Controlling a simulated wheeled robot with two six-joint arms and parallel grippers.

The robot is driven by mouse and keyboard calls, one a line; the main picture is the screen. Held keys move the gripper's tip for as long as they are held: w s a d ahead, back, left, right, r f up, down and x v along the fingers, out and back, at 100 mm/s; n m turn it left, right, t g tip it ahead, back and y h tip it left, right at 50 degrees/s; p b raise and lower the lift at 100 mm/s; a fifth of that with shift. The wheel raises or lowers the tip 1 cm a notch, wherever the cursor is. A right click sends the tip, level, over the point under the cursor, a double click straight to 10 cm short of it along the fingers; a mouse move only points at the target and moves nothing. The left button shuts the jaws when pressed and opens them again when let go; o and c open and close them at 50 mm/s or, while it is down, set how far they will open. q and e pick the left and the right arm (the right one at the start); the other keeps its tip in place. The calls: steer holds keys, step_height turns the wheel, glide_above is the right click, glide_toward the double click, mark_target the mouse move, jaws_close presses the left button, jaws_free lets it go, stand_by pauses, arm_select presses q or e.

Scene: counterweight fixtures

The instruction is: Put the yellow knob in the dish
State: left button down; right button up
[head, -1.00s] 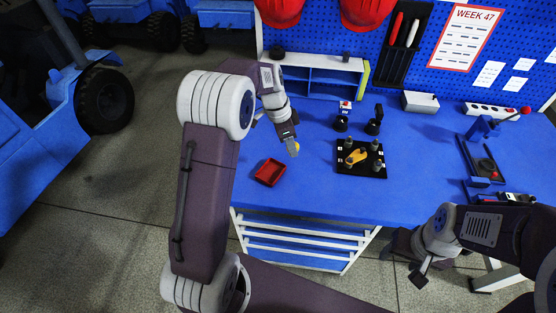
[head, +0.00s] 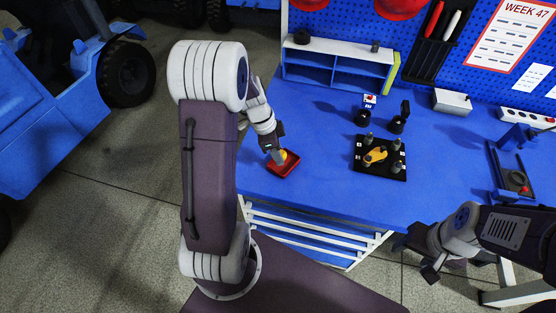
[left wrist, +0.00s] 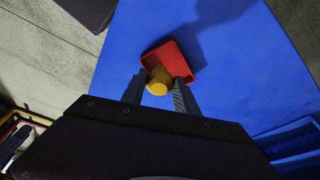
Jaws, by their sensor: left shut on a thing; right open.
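The yellow knob (left wrist: 158,84) is between the fingers of my left gripper (left wrist: 160,92), which is shut on it. In the head view the knob (head: 283,155) shows at the fingertips of the left gripper (head: 279,157), over the red dish (head: 284,172). The dish also shows in the left wrist view (left wrist: 180,62), just beyond the knob. I cannot tell whether the knob touches the dish floor. My right gripper (head: 430,274) is open and empty, low at the right, in front of the bench edge.
A black fixture plate (head: 384,172) with posts and a yellow part stands right of the dish. A white-framed shelf (head: 335,65) stands at the back. Two black parts stand behind the plate. Bare blue bench top (head: 320,180) lies between dish and plate.

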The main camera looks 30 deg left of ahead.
arm_select(q)
steer(key=shift+s+f, duration=0.1)
steer(key=shift+f, duration=0.05)
step_height(320, 180, down, 3)
steer(key=shift+f, duration=0.4)
steer(key=shift+f+b, duration=0.1)
steer(key=shift+b, duration=0.3)
steer(key=c, duration=0.9)
jaws_free()
